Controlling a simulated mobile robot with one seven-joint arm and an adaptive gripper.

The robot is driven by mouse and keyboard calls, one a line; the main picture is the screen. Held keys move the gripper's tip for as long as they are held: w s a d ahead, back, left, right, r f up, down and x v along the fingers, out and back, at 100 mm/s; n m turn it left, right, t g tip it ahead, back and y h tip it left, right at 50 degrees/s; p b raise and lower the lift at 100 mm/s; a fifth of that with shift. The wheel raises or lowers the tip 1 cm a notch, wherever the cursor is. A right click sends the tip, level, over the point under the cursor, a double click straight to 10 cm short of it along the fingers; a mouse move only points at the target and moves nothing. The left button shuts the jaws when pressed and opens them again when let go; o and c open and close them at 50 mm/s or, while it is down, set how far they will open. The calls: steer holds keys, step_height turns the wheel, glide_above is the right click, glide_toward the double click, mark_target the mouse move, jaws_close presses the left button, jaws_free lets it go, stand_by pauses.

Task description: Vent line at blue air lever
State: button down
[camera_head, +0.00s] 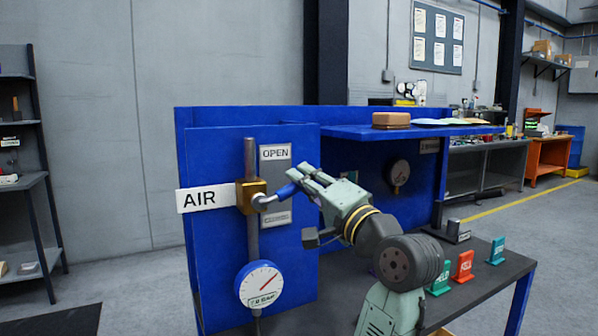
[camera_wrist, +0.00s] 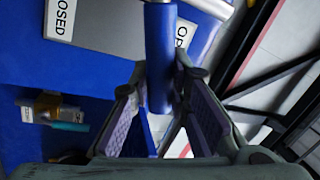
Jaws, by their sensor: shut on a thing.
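The blue air lever (camera_head: 288,191) sticks out to the right from a brass valve body (camera_head: 248,195) on a vertical pipe, next to the white AIR sign (camera_head: 206,198). It slopes slightly upward toward my gripper (camera_head: 306,184). My gripper is shut on the blue lever, which also shows in the wrist view (camera_wrist: 160,60) between the two finger pads (camera_wrist: 158,110). A grey plate with an OPEN label (camera_head: 275,153) stands behind the lever. The wrist view shows a CLOSED label (camera_wrist: 60,18) on it. A round gauge (camera_head: 260,284) with a red needle sits below the valve.
A blue shelf (camera_head: 350,132) with a brown box (camera_head: 391,120) juts out above my arm. A second gauge (camera_head: 398,173) is on the panel behind. Green, red and teal tags (camera_head: 463,266) stand on the dark bench top at right.

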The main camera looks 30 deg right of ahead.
steer(key=shift+d+f+m+h+p, duration=0.15)
steer(key=shift+f+m+h, duration=0.3)
steer(key=shift+m, duration=0.5)
steer(key=shift+d+f+m+h+p, duration=0.1)
steer(key=shift+f+m+h+p, duration=0.1)
steer(key=shift+f+m, duration=0.6)
steer(key=shift+d+f+m+h+p, duration=0.1)
steer(key=shift+f+m+h, duration=0.3)
steer(key=shift+m, duration=0.65)
steer(key=shift+f, duration=0.15)
steer(key=c, duration=1.5)
jaws_free()
steer(key=shift+s, duration=0.1)
steer(key=v, duration=1.2)
steer(key=shift+f, duration=0.1)
